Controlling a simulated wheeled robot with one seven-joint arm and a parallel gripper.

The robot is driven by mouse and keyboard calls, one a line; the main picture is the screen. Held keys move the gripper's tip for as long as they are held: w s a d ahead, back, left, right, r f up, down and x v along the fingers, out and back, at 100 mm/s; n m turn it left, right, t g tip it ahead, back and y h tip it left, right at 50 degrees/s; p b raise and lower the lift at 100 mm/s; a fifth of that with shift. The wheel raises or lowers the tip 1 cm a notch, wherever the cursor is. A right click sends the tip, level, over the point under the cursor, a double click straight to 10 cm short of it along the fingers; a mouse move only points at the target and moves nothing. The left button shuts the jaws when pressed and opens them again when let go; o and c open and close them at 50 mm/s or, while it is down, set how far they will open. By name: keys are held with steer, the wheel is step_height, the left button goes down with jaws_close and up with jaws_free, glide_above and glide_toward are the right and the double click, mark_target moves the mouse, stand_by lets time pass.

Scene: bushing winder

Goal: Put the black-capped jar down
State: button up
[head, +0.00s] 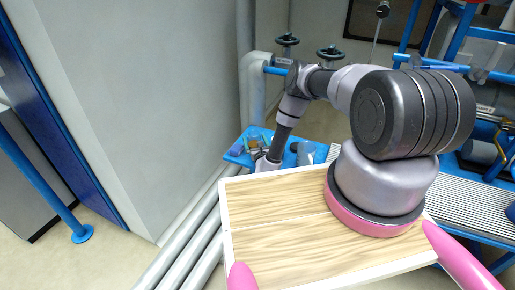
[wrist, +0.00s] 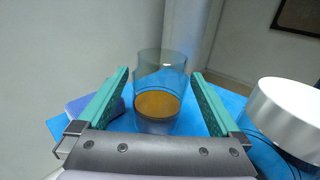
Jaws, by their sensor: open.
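In the wrist view a clear glass jar (wrist: 160,68) with amber contents stands on a blue surface (wrist: 205,92), between my fingers. I cannot make out a black cap on it. My gripper (wrist: 160,85) is open, with one green finger on each side of the jar and a visible gap on both sides. In the head view my gripper (head: 258,142) is small over the blue table, and the jar is too small to tell apart there.
A white cylinder (wrist: 292,112) stands close to the right of my gripper. A purple-blue block (wrist: 88,106) lies to the left. In the head view a wall stands left of the blue table (head: 270,132), with pipes and valve wheels (head: 330,52) behind.

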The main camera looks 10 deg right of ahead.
steer(key=s, duration=0.7)
steer(key=shift+s+d, duration=0.2)
steer(key=shift+s, duration=0.1)
